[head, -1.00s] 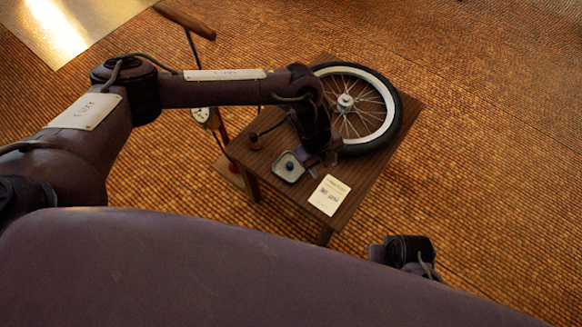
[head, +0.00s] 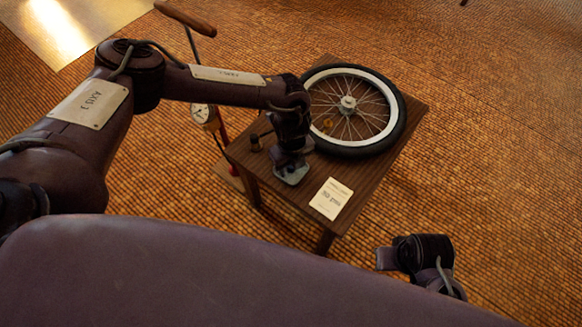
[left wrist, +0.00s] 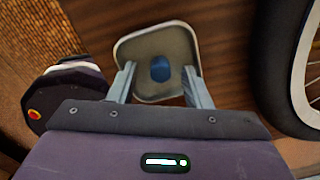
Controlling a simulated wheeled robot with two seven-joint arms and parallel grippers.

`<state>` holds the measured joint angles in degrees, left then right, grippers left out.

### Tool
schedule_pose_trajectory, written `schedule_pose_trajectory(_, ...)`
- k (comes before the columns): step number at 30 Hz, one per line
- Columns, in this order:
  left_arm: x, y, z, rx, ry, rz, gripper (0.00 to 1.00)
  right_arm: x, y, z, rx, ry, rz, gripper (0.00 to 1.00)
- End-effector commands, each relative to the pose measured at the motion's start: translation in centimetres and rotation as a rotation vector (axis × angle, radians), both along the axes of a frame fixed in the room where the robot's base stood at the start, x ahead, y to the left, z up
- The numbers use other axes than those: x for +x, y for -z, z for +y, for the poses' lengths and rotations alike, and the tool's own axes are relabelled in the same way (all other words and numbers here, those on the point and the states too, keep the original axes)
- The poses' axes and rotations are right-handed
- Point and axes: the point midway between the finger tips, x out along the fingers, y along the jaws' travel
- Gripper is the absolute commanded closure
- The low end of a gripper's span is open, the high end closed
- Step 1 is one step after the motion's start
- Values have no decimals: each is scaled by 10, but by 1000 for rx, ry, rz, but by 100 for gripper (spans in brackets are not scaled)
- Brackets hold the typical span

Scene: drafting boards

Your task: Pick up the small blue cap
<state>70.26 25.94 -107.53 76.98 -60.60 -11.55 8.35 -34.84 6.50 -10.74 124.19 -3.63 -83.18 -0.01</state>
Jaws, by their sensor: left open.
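The small blue cap (left wrist: 160,68) lies in a shallow pale tray with rounded corners (left wrist: 150,40) in the left wrist view. My left gripper (left wrist: 160,70) is open, its two fingers apart on either side of the cap as seen from the wrist. I cannot tell how far above the tray the fingertips are. In the head view my left gripper (head: 291,163) is over the tray (head: 292,179) on the small wooden table (head: 265,182), and it hides the cap.
A spoked wheel with a black tyre (head: 397,130) lies on the table, close on the right of my left gripper. A printed card (head: 331,198) lies near the front. A small dark object (head: 255,143) stands at the left edge. A pump with a gauge (head: 201,113) stands beside the table.

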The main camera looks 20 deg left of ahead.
Motion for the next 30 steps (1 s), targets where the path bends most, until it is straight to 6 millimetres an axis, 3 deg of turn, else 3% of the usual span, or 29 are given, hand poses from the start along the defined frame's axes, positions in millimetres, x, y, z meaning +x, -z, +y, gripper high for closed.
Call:
schedule_pose_trajectory(5, 0, 0, 0, -1, 0, -1, 56, 0, 0, 0, 0, 0, 1, 100)
schedule_pose_trajectory(15, 0, -1, 0, -1, -1, -1, 100, 0, 0, 0, 0, 0, 1, 100)
schedule_pose_trajectory(30, 1, -6, 0, -1, -1, -1, 100, 1, -1, 0, 1, 1, -4, 100)
